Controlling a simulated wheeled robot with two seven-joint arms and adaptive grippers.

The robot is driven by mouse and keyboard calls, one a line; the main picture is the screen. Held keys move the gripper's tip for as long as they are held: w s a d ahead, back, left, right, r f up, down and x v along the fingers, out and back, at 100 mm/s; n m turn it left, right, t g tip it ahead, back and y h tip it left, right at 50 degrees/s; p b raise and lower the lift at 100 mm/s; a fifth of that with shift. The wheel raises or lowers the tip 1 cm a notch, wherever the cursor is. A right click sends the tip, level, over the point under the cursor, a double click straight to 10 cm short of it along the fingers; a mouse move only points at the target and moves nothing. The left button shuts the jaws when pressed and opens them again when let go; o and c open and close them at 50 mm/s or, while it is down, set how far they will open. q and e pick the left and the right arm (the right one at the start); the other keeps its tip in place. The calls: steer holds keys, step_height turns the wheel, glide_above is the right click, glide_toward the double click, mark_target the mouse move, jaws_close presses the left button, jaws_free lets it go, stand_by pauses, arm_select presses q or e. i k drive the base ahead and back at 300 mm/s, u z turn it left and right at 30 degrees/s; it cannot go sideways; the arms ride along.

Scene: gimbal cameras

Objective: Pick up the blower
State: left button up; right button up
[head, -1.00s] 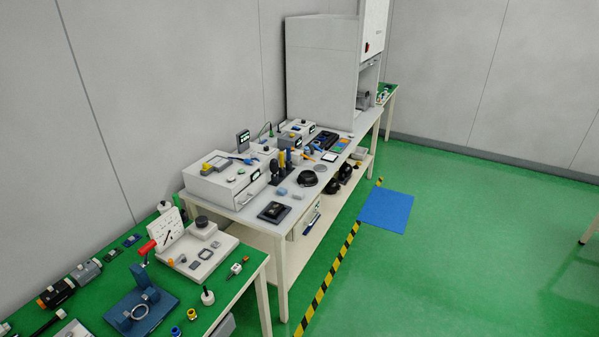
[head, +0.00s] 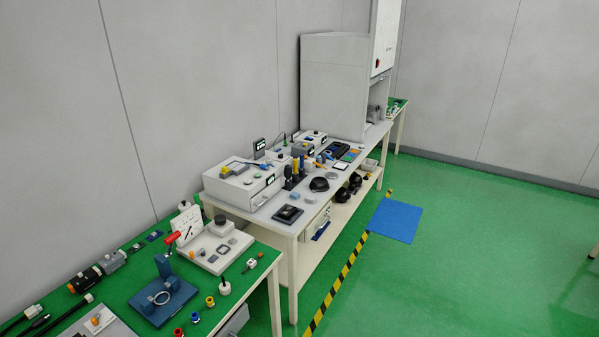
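I cannot pick out the blower with certainty; the things on the benches are small in the head view. A black rounded object (head: 319,185) lies on the white bench (head: 262,216) among small tools. Dark rounded objects (head: 341,194) sit on its lower shelf, too small to identify. Neither of my grippers shows in the head view.
A green-topped bench (head: 125,285) stands near left, with a red-handled blue press (head: 163,300) and several small parts. A large white cabinet (head: 335,85) stands on the far bench. Green floor at right is open, with a blue mat (head: 394,222) and striped tape (head: 345,272).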

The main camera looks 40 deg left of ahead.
mark_target(287, 170)
steer(key=u, duration=0.05)
steer(key=i, duration=1.55)
steer(key=u, duration=1.15)
steer(key=i, duration=1)
steer(key=u, duration=1)
